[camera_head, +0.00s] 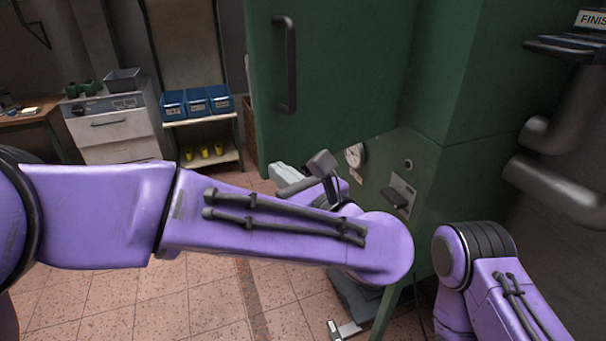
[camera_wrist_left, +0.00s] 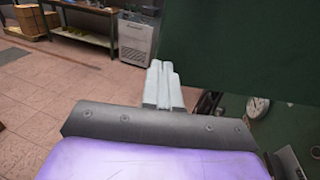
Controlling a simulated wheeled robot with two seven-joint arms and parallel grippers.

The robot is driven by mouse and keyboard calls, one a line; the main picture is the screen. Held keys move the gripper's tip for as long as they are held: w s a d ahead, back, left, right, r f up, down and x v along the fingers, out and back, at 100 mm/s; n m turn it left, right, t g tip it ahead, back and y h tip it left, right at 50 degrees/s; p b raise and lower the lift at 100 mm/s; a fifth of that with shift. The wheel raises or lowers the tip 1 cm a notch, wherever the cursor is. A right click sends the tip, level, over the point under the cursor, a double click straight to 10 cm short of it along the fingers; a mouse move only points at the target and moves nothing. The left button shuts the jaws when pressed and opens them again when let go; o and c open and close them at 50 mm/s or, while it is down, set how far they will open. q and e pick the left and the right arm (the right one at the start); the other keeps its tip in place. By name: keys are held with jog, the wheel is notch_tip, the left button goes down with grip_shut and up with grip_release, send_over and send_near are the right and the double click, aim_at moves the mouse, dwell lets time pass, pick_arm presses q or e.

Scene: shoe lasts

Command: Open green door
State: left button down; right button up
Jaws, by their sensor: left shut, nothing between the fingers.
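The green door (camera_head: 345,70) is a large flat panel with a dark vertical bar handle (camera_head: 285,65) near its left edge. Its lower edge slants over the cabinet's lower front; how far it stands open I cannot tell. In the left wrist view the door (camera_wrist_left: 240,50) fills the upper right. My left gripper (camera_head: 289,172) is below the door's lower left part, away from the handle, partly hidden by my arm. In the left wrist view its pale fingers (camera_wrist_left: 162,72) are shut together, empty, near the door's lower left corner. My right gripper is not visible.
The green cabinet (camera_head: 465,80) carries a round gauge (camera_head: 355,155) below the door. Grey pipes (camera_head: 560,190) stand at the right. Blue bins (camera_head: 197,101) on a shelf and a drawer unit (camera_head: 115,130) stand behind. Tiled floor is open at lower left.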

pick_arm(q)
jog(key=x, duration=0.2)
jog(key=shift+w+a+p, duration=0.2)
jog(key=shift+w+p, duration=0.05)
jog(key=shift+p, duration=0.15)
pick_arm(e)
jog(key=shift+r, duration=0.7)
